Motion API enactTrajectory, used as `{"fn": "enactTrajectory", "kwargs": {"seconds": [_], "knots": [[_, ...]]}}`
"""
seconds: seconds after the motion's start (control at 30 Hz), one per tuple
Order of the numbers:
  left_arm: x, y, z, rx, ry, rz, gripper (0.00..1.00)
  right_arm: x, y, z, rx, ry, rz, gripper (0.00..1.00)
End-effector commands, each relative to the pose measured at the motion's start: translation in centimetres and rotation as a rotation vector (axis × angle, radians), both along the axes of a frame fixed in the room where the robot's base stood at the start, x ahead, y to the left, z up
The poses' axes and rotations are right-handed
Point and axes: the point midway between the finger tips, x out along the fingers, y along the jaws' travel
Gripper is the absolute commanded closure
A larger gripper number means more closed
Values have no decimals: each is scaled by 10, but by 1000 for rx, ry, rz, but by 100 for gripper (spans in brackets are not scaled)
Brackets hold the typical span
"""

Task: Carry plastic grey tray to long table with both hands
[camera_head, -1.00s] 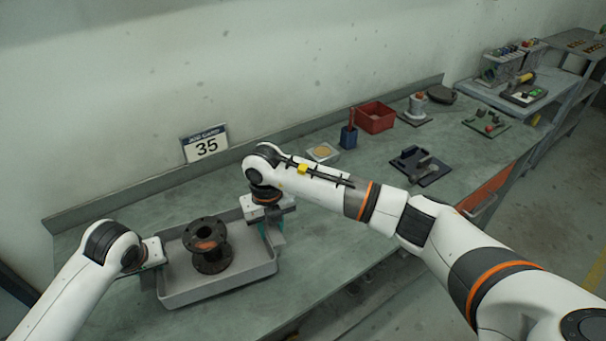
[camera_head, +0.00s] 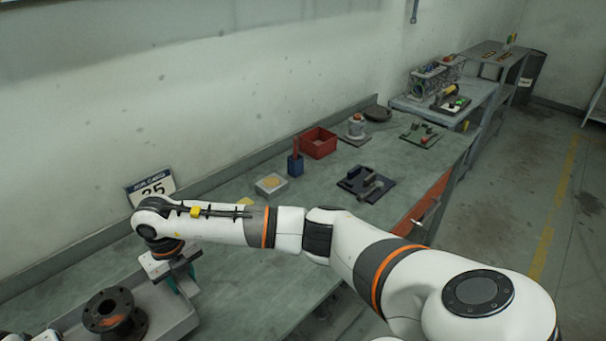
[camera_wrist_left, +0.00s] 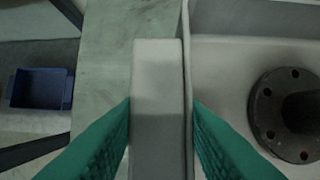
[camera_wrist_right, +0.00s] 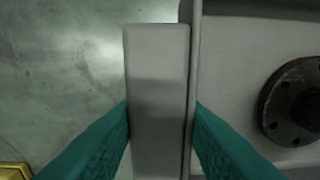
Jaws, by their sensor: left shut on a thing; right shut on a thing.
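The plastic grey tray (camera_head: 172,318) is at the lower left of the head view, cut off by the frame edge, over the green-topped workbench. A dark flanged pipe piece (camera_head: 115,312) stands in it. My right gripper (camera_head: 182,279) is shut on the tray's right side; in the right wrist view its teal fingers pinch a grey handle (camera_wrist_right: 157,100). My left gripper (camera_wrist_left: 160,115) is shut on the opposite handle in the left wrist view; only a sliver of that arm shows in the head view. I cannot tell whether the tray touches the bench.
The workbench (camera_head: 262,285) carries a "35" sign (camera_head: 152,189), a red bin (camera_head: 318,142), a blue holder (camera_head: 295,165), a dark fixture (camera_head: 367,184) and a green plate (camera_head: 421,134). Shelving stands beyond. Open floor (camera_head: 500,220) lies right. A blue bin (camera_wrist_left: 40,89) shows below left.

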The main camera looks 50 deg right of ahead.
Motion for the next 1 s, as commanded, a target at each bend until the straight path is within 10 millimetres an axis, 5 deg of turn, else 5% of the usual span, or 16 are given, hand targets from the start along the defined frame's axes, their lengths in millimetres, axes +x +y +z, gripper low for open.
{"fn": "enactTrajectory", "kwargs": {"seconds": [0.93, 0.97, 1.0], "knots": [[2, 3, -49, 3, -5, 5, 99, 1, -2, -49, -4, -2, -4, 99], [1, 3, -50, 5, 0, 5, 65, 0, -3, -50, -6, 0, -4, 65], [1, 3, -47, 6, -1, 5, 58, 0, -3, -48, -6, 1, -4, 58]]}}
